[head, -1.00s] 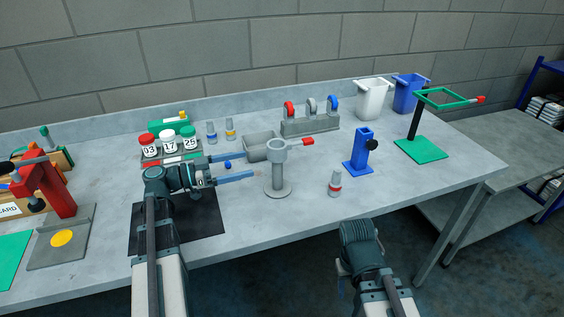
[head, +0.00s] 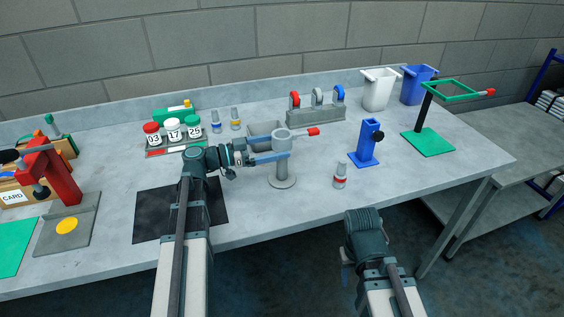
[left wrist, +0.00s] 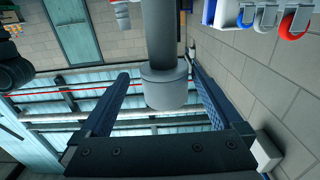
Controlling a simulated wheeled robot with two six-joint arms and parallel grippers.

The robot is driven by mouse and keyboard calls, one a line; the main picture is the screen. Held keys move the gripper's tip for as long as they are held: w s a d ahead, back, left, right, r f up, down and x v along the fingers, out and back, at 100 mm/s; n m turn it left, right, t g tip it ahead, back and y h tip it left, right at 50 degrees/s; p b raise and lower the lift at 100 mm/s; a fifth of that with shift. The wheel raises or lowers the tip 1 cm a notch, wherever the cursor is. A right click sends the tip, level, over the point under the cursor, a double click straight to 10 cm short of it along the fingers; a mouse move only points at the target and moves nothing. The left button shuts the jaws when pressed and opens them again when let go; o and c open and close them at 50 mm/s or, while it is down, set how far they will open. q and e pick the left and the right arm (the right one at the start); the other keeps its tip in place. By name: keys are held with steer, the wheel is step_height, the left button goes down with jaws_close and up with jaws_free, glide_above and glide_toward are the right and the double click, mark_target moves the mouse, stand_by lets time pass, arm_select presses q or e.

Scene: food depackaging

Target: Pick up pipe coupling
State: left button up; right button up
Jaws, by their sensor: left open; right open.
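A grey stand (head: 282,181) with a round base and a post stands near the table's front middle. The grey ring-like collar (head: 282,141) on its top looks like the pipe coupling; I cannot tell whether it is a separate piece. My left gripper (head: 284,151) is open, with its blue fingers reaching to the collar. In the left wrist view the collar (left wrist: 165,90) lies between the two open fingers (left wrist: 160,76), with a gap visible on both sides. My right gripper (head: 346,270) is open and empty, off the table's front edge; its fingers are mostly hidden.
A red-tipped handle (head: 313,131) sticks out right of the collar. A small red-banded bottle (head: 340,176) and a blue stand (head: 368,145) are to the right. A grey bin (head: 263,130) stands close behind. A black mat (head: 155,213) lies to the left.

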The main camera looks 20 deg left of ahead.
mark_target(291, 142)
arm_select(q)
steer(key=x, duration=0.5)
steer(key=shift+w, duration=0.3)
steer(key=shift+a, duration=0.1)
jaws_close()
